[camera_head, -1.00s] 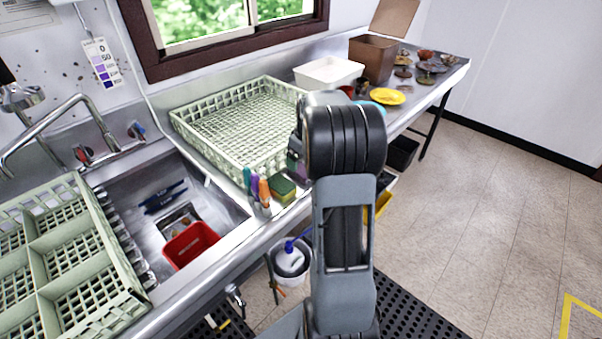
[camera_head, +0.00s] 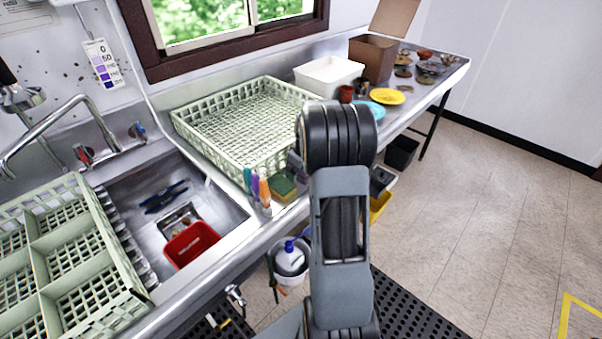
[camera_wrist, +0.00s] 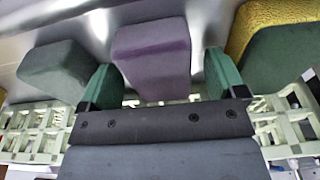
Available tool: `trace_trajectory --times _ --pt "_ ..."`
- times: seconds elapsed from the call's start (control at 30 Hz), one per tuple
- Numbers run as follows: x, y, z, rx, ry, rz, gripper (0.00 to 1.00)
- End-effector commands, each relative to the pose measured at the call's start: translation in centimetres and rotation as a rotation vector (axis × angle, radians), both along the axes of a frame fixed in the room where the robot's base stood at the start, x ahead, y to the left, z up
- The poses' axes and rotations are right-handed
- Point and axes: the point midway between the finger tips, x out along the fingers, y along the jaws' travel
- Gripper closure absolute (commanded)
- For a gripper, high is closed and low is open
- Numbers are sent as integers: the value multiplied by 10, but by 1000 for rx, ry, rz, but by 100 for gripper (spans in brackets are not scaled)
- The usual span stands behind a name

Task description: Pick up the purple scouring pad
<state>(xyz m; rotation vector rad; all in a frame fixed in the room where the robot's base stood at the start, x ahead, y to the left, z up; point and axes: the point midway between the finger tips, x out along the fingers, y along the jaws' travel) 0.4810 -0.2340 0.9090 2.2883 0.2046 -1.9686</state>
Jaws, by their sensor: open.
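The purple scouring pad (camera_wrist: 155,58) is in the middle of the wrist view, on the metal counter. My gripper (camera_wrist: 162,82) is open, with one green-tipped finger on each side of the pad's near part. Small gaps seem to show beside the pad, and I cannot tell whether either finger touches it. In the head view my arm hides the gripper and most or all of the pad.
A grey-green pad (camera_wrist: 58,68) lies close on the left, and a yellow-and-green sponge (camera_wrist: 278,48) on the right. A pale green dish rack (camera_head: 243,120) stands behind. Upright coloured-handled tools (camera_head: 258,187) stand near the counter edge, beside the sink with a red tub (camera_head: 192,243).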

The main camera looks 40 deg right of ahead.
Motion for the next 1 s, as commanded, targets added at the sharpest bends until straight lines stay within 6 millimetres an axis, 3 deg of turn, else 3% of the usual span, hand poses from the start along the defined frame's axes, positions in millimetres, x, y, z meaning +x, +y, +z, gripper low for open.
trace_trajectory --times 0.37,0.9,1.0 --pt "0 0 -5 0 0 0 11" --pt "0 0 -4 0 0 0 61" --pt "0 0 -4 0 0 0 63"
